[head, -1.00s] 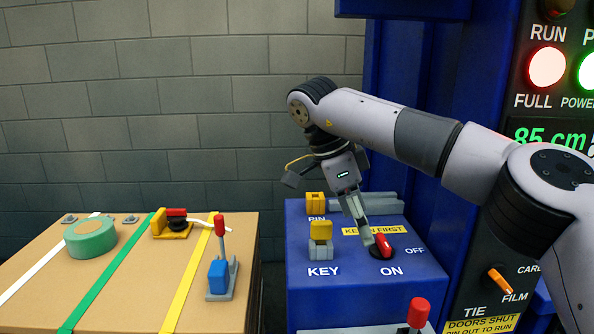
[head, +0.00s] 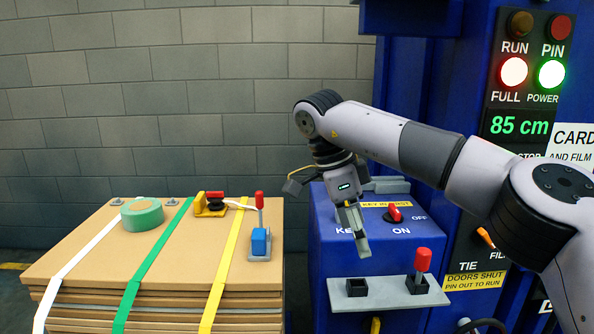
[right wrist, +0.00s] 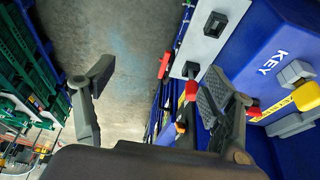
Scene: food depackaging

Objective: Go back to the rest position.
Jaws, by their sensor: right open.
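My right gripper (head: 356,238) hangs from the right arm, in front of the blue control box (head: 335,240), with its fingers pointing down and holding nothing. In the right wrist view its two fingers (right wrist: 153,88) are wide apart, with grey floor between them. The red switch (head: 394,213) beside the ON and OFF labels is behind and to the right of the gripper, apart from it. The arm covers part of the KEY label. My left gripper is not in view.
A grey shelf (head: 390,299) with a red-handled lever (head: 421,268) juts out below the gripper. A strapped cardboard stack (head: 90,262) at left carries green tape (head: 142,214), a yellow tool (head: 208,205) and a blue-and-red lever tool (head: 260,240). The blue machine's panel (head: 525,80) reads 85 cm.

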